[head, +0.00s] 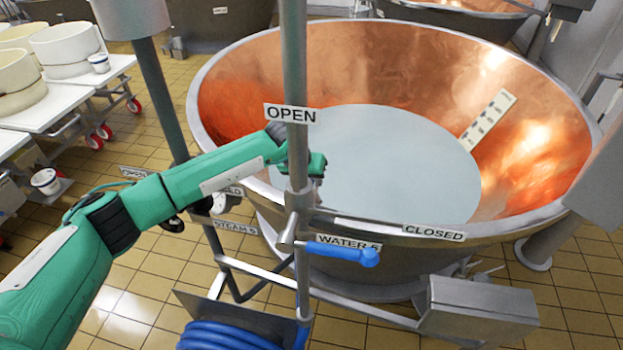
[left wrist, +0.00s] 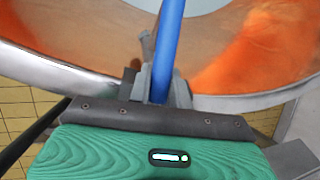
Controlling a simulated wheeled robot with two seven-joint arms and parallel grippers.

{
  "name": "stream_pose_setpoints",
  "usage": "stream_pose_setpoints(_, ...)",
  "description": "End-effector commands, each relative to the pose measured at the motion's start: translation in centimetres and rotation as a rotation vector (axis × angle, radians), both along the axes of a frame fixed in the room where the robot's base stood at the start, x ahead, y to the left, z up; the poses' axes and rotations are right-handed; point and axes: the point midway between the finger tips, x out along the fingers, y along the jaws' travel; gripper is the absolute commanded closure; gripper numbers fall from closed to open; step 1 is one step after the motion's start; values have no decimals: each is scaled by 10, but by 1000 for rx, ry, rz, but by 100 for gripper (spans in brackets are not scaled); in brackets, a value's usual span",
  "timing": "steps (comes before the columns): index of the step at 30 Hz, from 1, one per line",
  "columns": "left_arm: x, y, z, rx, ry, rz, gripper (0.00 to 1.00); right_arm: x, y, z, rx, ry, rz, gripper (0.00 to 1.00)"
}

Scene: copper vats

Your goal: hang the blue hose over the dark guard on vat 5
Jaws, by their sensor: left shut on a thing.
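Vat 5 is a large copper vat (head: 550,110) with pale liquid in it; its copper wall and rim also fill the left wrist view (left wrist: 255,50). The blue hose (head: 225,336) lies coiled at the bottom of the head view. My left gripper (head: 316,165) is at the vat's near rim, partly hidden behind an upright pipe. In the left wrist view the jaws (left wrist: 158,88) are shut on a straight blue length of hose (left wrist: 169,40). A dark plate (head: 240,313) stands by the coil; I cannot tell whether it is the guard. My right gripper is out of view.
The upright steel pipe (head: 293,70) stands close to my left forearm. A blue valve handle (head: 343,252) sits below the rim near the WATER 5 label. A grey box (head: 480,305) is at the lower right. White tubs (head: 63,48) stand on tables at the left.

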Motion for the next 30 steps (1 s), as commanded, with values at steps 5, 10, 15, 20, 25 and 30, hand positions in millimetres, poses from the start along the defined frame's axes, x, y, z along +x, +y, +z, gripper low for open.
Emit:
stream_pose_setpoints(5, -1, 0, -3, 2, 4, 0, 55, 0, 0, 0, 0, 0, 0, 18)
stream_pose_setpoints(10, -1, 0, -3, 2, 4, 0, 55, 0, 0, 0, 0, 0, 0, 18)
stream_pose_setpoints(15, -1, 1, -4, 3, 4, 0, 55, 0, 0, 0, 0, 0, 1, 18)
stream_pose_setpoints(20, -1, 2, 0, 2, 2, 0, 55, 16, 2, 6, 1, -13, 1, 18)
stream_pose_setpoints(25, -14, 13, 36, 2, -1, -1, 55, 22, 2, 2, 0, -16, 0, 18)
stream_pose_setpoints(30, -27, 25, 74, 1, 0, -1, 55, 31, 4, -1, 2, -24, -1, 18)
